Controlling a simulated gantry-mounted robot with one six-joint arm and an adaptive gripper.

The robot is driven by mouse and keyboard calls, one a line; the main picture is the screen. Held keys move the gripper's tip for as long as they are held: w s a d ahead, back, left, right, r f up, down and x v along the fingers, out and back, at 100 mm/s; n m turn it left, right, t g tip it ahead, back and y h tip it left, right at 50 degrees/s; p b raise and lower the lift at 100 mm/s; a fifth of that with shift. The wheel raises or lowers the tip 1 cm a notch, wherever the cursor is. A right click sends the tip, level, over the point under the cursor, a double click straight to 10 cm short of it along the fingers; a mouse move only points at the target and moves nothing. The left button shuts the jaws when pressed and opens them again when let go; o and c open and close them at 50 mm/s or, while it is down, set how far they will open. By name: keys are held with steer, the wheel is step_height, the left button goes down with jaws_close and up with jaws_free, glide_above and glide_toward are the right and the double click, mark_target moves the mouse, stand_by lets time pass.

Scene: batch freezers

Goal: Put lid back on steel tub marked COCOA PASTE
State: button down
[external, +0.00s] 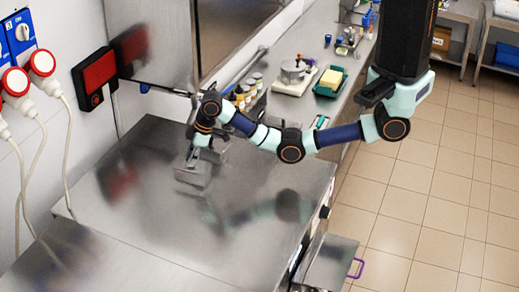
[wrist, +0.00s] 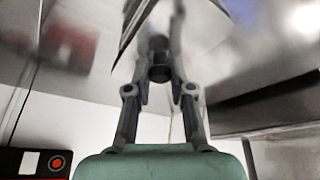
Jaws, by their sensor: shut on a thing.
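My gripper (external: 201,156) points down over the steel worktop at the middle left of the external view. In the wrist view my gripper (wrist: 160,62) has its fingers closed about a dark knob. The knob appears to belong to a flat steel lid (external: 192,177), seen below the fingers in the external view; its edge also shows in the wrist view (wrist: 128,38). The lid looks slightly tilted, and I cannot tell its exact height above the worktop. I can read no COCOA PASTE marking, so I cannot tell which vessel is that tub.
The steel worktop (external: 120,225) is broad, mostly clear and reflective. Several bottles (external: 243,95), a round steel vessel (external: 293,72) and a green tray with a yellow block (external: 330,82) stand on the back counter. A steel box with a purple handle (external: 356,269) is at the lower right.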

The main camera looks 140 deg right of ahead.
steer(key=shift+c, duration=2.3)
jaws_free()
steer(key=shift+r, duration=3.45)
jaws_close()
